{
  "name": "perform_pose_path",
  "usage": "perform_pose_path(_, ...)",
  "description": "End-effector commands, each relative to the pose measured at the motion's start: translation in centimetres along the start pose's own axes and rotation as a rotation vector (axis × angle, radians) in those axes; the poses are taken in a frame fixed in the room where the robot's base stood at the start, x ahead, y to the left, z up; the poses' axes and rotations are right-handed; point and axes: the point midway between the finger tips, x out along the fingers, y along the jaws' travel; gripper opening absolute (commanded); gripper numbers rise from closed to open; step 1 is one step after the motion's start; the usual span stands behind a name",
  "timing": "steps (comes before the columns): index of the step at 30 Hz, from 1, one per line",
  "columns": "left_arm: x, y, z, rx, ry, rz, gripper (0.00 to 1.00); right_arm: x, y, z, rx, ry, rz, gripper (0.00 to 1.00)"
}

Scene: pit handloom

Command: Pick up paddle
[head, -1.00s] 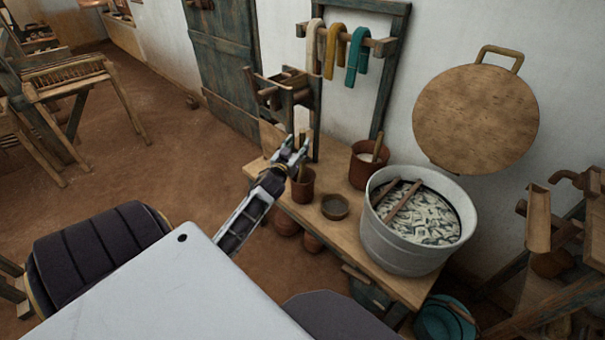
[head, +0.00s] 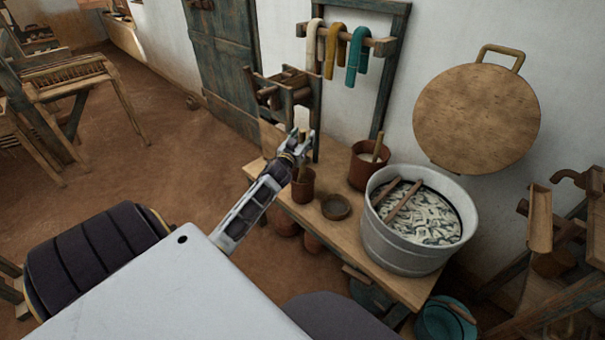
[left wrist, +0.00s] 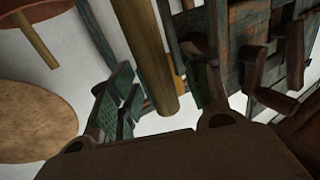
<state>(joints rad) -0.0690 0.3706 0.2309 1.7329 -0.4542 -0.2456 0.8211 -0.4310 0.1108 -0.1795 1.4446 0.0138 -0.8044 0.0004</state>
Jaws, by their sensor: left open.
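A wooden paddle handle (left wrist: 148,55) stands between the two fingers of my left gripper (left wrist: 165,95) in the left wrist view. The fingers are apart, and a gap shows on each side of the handle. In the head view my left gripper (head: 300,143) is over the small brown pot (head: 303,187), and the handle's upper end (head: 303,136) shows at the fingers. The handle's lower end is hidden in the pot. My right gripper is not in view.
On the wooden bench (head: 322,228) stand a small dark bowl (head: 336,207), a larger brown pot (head: 362,172) with a stick, and a metal tub (head: 410,250) with sticks across it. A dark wooden frame (head: 290,90) stands close behind my gripper.

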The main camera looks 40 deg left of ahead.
Motion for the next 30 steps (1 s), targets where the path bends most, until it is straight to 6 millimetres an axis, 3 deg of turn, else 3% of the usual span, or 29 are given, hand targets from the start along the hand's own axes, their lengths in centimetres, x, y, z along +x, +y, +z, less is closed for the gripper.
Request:
perform_pose_path(6, -0.02, 0.00, 0.00, 0.000, 0.000, 0.000, 0.49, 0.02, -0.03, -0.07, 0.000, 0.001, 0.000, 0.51)
perform_pose_path(18, -0.01, 0.01, -0.07, 0.000, 0.001, 0.000, 0.00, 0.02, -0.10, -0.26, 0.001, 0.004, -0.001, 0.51)
perform_pose_path(30, 0.00, -0.01, -0.40, 0.001, 0.002, 0.000, 0.00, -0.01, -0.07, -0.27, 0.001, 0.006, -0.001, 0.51)
